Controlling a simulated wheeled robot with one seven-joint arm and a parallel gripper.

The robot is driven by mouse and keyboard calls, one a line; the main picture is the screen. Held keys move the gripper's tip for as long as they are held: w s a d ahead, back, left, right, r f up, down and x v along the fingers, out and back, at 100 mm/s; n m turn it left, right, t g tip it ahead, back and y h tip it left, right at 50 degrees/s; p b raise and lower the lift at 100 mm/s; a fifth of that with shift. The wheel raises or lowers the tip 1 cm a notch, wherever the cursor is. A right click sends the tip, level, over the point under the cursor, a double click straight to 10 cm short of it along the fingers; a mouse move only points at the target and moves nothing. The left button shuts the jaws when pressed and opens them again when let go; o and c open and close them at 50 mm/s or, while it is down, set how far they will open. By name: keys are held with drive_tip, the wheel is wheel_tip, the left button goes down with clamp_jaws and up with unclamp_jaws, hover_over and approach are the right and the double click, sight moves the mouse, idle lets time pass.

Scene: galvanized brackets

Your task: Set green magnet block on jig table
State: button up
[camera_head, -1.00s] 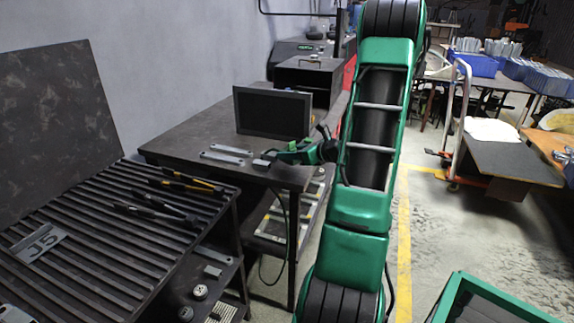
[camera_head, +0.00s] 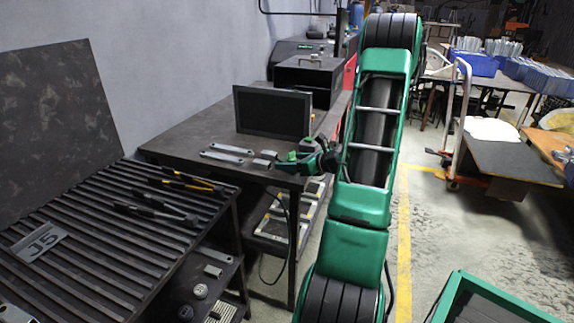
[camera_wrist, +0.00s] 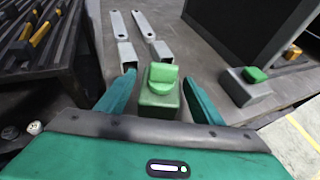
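A green magnet block (camera_wrist: 158,98) with a lighter green rounded top stands upright on the dark table (camera_head: 196,137) in the wrist view. My gripper (camera_wrist: 159,80) is open, with one finger on each side of the block and gaps showing between. In the head view my gripper (camera_head: 284,163) is low over the table's front right corner, and it largely hides the block. A second block (camera_wrist: 243,88), grey with a green top, sits to the right of my fingers. The pictures do not label which table is the jig table.
Flat grey brackets (camera_head: 222,157) lie just beyond my fingertips. A dark upright panel (camera_head: 272,112) stands behind. An orange-topped piece (camera_wrist: 292,52) lies far right.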

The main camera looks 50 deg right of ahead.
drive_tip(key=v, duration=1.2)
drive_tip(key=a+f+n+g+y, duration=0.1)
drive_tip(key=a+n+g+y, duration=0.2)
drive_tip(key=a+n+g, duration=0.9)
drive_tip(key=s+a+r+n+h, duration=0.1)
drive_tip(key=s+a+r+n, duration=0.1)
drive_tip(key=s+a+n, duration=0.5)
drive_tip(key=s+a+r+n+g+h, duration=0.1)
drive_tip(key=s+a+r+n, duration=0.2)
drive_tip(key=s+a+n, duration=0.4)
drive_tip(key=s+n, duration=0.3)
drive_tip(key=shift+a+r+n+g+h, duration=0.2)
drive_tip(key=shift+r+n+g+h, duration=0.1)
drive_tip(key=shift+h, duration=0.1)
